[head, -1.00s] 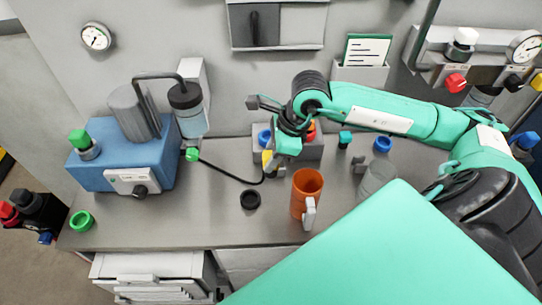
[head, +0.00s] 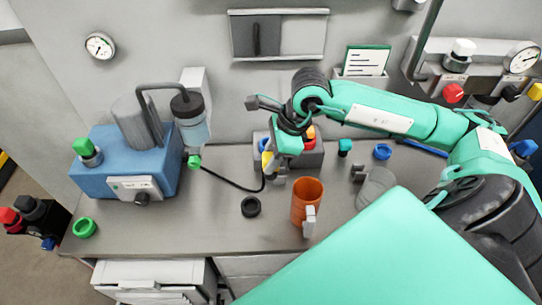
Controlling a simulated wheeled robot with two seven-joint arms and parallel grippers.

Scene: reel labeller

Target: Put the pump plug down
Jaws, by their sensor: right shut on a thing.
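My right gripper (head: 273,166) is shut at the end of the black pump cable (head: 232,184), above the bench in front of a grey block. The plug itself is mostly hidden by the fingers, and I cannot tell whether it touches the bench. The cable runs from a green connector (head: 194,161) beside the blue pump (head: 120,172) across the bench to the gripper. My left gripper is not in view.
An orange cup (head: 306,197) stands just right of the gripper. A black ring (head: 251,206) lies in front of it. The grey block (head: 314,158) with coloured caps is behind. A clear vessel (head: 374,190) stands farther right. The bench front (head: 180,228) is bare.

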